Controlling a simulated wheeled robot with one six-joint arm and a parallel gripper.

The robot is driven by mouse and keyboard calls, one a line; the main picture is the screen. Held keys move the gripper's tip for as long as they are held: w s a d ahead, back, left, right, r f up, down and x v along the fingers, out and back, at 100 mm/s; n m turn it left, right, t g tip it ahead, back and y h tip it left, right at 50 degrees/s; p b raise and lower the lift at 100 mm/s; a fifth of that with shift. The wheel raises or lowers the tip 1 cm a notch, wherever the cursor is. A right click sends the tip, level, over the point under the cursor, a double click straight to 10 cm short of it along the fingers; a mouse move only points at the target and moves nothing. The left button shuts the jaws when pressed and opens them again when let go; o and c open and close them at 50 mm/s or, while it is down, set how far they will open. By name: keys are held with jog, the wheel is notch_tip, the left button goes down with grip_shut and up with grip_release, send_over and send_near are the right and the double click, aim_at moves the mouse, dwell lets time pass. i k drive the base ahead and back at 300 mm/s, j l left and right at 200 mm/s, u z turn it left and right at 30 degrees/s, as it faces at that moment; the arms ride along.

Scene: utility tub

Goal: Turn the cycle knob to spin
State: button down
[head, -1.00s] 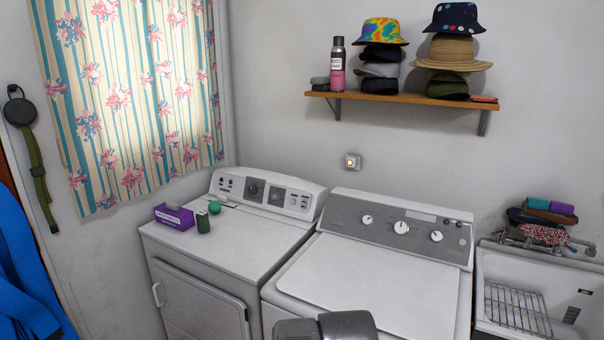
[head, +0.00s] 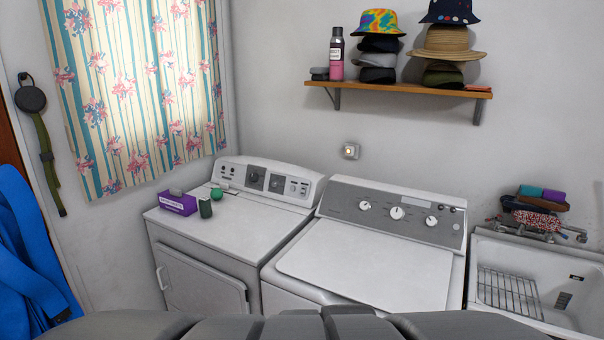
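The washer (head: 365,265) stands right of the dryer with its lid shut. Its grey sloped control panel (head: 345,201) carries three white round knobs: a left knob (head: 364,205), a larger middle knob (head: 397,212) and a right knob (head: 431,221). The labels and pointer positions are too small to read, so I cannot tell which one is the cycle knob or its setting. Nothing touches the knobs. Dark grey parts of my own arm span the bottom edge, in front of the machines. My gripper's fingers do not show.
The dryer (head: 230,232) holds a purple box (head: 178,205), a green ball and a dark green can. A utility sink (head: 550,310) stands right of the washer. A wooden shelf (head: 400,88) with hats hangs above. The space over the washer lid is clear.

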aim_at(396, 213)
jog(key=i+l+z, duration=0.1)
jog(key=i+l, duration=0.25)
jog(key=i, duration=0.15)
jog(key=i+l+z, duration=0.15)
jog(key=i+l, duration=0.15)
jog(key=i, duration=0.15)
